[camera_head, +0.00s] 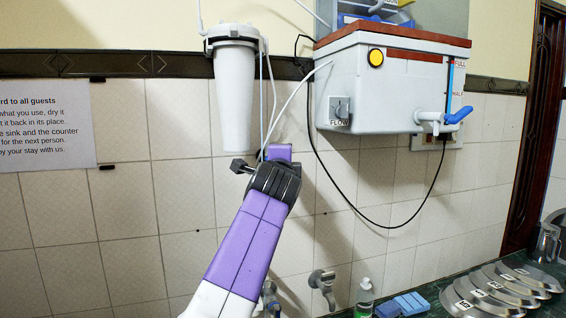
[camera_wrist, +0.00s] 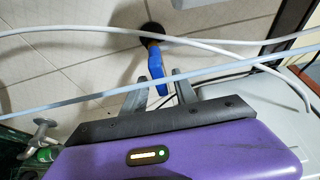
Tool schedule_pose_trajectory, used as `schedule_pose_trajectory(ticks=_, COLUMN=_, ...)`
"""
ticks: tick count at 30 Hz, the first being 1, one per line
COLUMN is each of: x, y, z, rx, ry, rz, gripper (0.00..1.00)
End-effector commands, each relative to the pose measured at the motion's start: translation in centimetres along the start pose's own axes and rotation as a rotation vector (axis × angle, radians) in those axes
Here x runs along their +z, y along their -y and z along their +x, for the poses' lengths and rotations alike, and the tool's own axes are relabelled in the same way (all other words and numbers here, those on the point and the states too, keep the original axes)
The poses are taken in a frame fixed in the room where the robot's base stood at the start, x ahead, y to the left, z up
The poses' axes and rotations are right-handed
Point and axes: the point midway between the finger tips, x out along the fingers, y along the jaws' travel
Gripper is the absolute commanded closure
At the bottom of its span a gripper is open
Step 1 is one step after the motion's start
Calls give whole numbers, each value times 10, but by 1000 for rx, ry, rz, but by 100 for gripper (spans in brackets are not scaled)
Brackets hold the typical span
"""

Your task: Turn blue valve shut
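In the wrist view, a blue valve lever (camera_wrist: 156,68) extends from a dark round fitting (camera_wrist: 152,30) against the tiles. My gripper (camera_wrist: 161,77) is open, with a grey finger on each side of the lever's near end in the picture; I cannot tell whether either touches. In the head view, my gripper (camera_head: 278,153) is below and right of the white filter housing, its fingers hidden. No such lever shows there beside it. Another blue handle (camera_head: 459,115) is on the white tap of the purifier box (camera_head: 390,85), well to the right of my gripper.
Thin white tubes (camera_wrist: 215,47) cross the wrist view, one in front of the gripper. The filter housing (camera_head: 235,95) hangs close above my gripper. Metal taps (camera_head: 322,283), a soap bottle (camera_head: 364,295) and metal lids (camera_head: 505,285) are below. Open air lies under the purifier box.

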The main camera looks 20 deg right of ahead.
Motion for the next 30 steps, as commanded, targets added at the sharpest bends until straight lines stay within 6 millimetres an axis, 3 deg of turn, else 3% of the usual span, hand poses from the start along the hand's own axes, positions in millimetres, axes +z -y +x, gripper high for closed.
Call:
schedule_pose_trajectory(ticks=8, x=2, y=0, z=-6, rx=-2, ry=2, rz=-1, gripper=65)
schedule_pose_trajectory(ticks=21, x=1, y=-2, z=-67, rx=-2, ry=1, rz=-1, gripper=65)
schedule_pose_trajectory(ticks=30, x=0, y=0, z=-79, rx=-1, ry=0, rz=-1, gripper=65)
